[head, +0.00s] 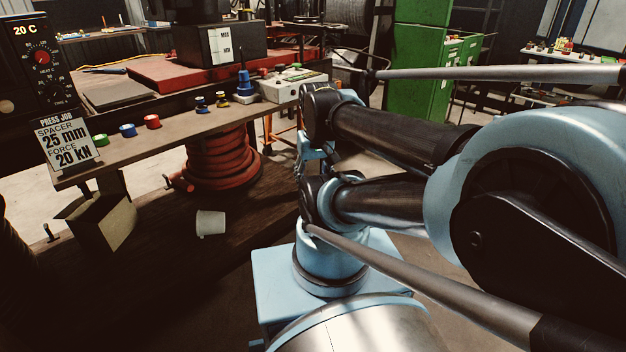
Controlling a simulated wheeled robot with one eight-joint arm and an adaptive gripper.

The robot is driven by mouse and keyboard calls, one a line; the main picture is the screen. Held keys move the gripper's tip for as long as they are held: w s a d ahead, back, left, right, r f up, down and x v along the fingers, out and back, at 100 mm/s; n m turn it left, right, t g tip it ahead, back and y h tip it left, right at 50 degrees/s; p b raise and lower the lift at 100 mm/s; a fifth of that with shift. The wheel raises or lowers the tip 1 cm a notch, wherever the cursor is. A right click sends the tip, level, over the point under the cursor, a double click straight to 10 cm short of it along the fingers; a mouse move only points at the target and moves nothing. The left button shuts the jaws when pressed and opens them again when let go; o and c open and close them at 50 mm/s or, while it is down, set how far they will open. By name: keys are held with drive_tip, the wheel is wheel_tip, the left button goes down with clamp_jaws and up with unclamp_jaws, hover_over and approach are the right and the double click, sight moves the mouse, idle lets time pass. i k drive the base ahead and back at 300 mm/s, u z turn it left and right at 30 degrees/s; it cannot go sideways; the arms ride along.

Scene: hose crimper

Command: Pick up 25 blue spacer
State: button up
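A small blue spacer (127,131) rests on the wooden bench shelf (180,128) at the left of the head view. A green spacer (101,140) is to its left and a red spacer (152,121) to its right, with gaps between them. Any size marking on the blue spacer is too small to read. A sign (68,142) at the shelf's left end reads "SPACER 25 mm, FORCE 20 kN". My folded arm fills the right side, well apart from the spacers. My gripper's fingers do not show.
Small dark-and-coloured pieces (201,104) and a blue stepped piece (244,88) stand farther right on the shelf. A control box (293,84) is at its right end. A coiled red hose (221,160), open carton (105,222) and white cup (210,223) are below.

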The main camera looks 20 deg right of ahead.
sight(127, 130)
drive_tip(key=u, duration=1.25)
